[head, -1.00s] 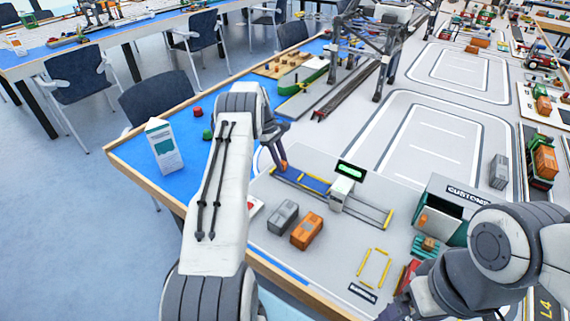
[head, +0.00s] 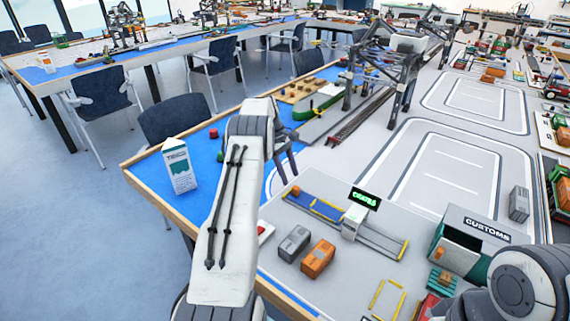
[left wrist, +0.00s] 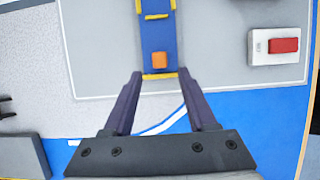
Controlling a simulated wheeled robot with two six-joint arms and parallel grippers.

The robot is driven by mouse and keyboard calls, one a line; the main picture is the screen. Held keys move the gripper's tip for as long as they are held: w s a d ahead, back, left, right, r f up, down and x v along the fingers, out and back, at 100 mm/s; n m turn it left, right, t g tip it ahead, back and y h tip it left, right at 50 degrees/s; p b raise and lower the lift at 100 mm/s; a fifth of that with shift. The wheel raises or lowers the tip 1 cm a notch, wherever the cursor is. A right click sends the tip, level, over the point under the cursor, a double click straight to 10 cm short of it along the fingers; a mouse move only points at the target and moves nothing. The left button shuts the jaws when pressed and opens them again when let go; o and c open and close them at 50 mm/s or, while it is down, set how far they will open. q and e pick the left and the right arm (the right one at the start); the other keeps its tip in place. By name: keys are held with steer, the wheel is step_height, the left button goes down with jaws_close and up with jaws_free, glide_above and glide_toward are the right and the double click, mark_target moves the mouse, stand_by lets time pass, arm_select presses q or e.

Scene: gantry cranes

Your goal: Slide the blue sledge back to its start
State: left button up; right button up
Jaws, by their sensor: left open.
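The blue sledge (head: 328,208) is a flat blue strip with yellow bars, lying on a railed track in front of a white scanner gate (head: 353,220) with a lit green display. A small orange block (head: 296,191) sits at its near-left end. The left wrist view shows the blue strip (left wrist: 158,38) and the orange block (left wrist: 159,59) ahead of the fingers. My left gripper (head: 288,166) is open and empty, its fingertips (left wrist: 164,80) apart to either side, short of the orange block. My right gripper is not in view; only my right arm shows at lower right.
A grey crate (head: 294,243) and an orange crate (head: 318,259) stand in front of the track. A customs shed (head: 468,242) is to the right. A white box with a red button (left wrist: 284,46) is beside the track. A carton (head: 179,166) stands on the left blue area.

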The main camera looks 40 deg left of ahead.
arm_select(q)
steer(key=shift+p+v, duration=0.35)
steer(key=shift+v, duration=2.4)
